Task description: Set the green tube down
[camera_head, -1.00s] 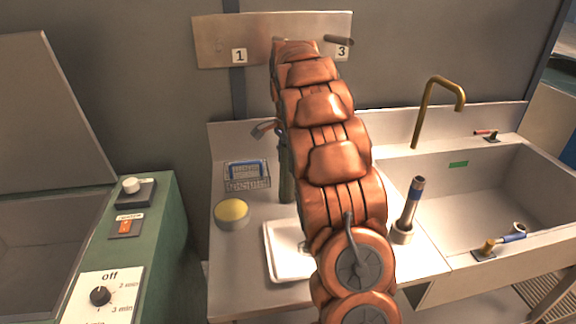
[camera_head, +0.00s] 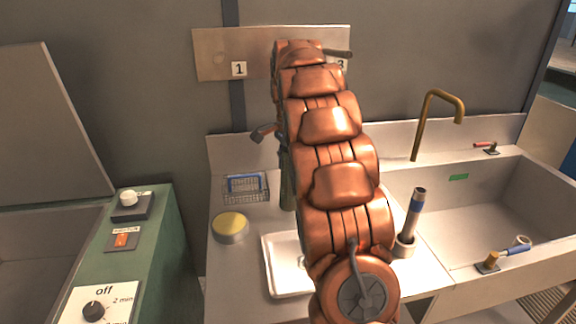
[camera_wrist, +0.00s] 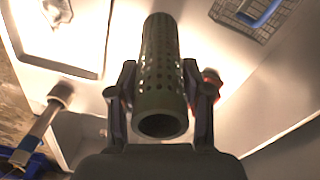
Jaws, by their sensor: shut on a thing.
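The green tube (camera_wrist: 160,60) is dark, hollow and full of small holes in the wrist view, with its open end toward the camera. My gripper (camera_wrist: 160,88) is shut on it, one dark finger on each side. In the head view the tube (camera_head: 287,187) is a narrow upright strip above the counter (camera_head: 225,274), left of my arm and mostly hidden by it. I cannot tell whether its lower end touches the counter.
A wire basket (camera_head: 246,188) and a yellow-topped round dish (camera_head: 230,227) stand left of the tube. A white tray (camera_head: 277,283) lies nearer, partly behind my arm. A capped upright tool (camera_head: 415,212), the sink (camera_head: 470,215) and its brass tap (camera_head: 417,130) are to the right.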

